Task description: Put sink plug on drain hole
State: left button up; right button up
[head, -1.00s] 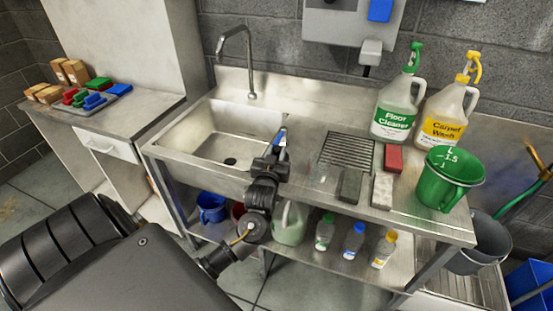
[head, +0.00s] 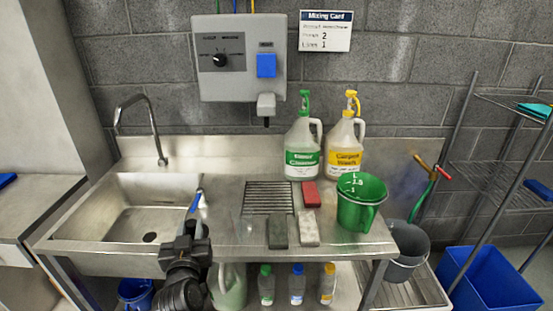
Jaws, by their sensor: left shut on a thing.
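The drain hole (head: 150,237) is a dark round opening in the floor of the steel sink (head: 120,200), near its front. It looks uncovered. My left gripper (head: 197,203) is raised over the sink's front right edge, to the right of the drain hole. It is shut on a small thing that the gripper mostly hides. A narrow blue and pale piece shows at its tip. I cannot tell whether this is the sink plug, and I see no plug elsewhere. My right gripper is not in view.
The faucet (head: 157,130) stands behind the sink. Right of it are a drain grate (head: 268,196), a clear object (head: 241,222), several blocks, two spray jugs and a green measuring jug (head: 361,205). Small bottles stand on the shelf below.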

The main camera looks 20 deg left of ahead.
pick_arm(q)
jog(key=d+r+m+t+h, duration=0.1)
jog(key=d+m+h, duration=0.4)
jog(key=d, duration=1)
jog(key=t+h, duration=0.1)
jog(key=h, duration=0.2)
jog(key=shift+w+d+r+m, duration=0.15)
jog(key=shift+w+r+m, duration=0.05)
jog(key=shift+m, duration=0.1)
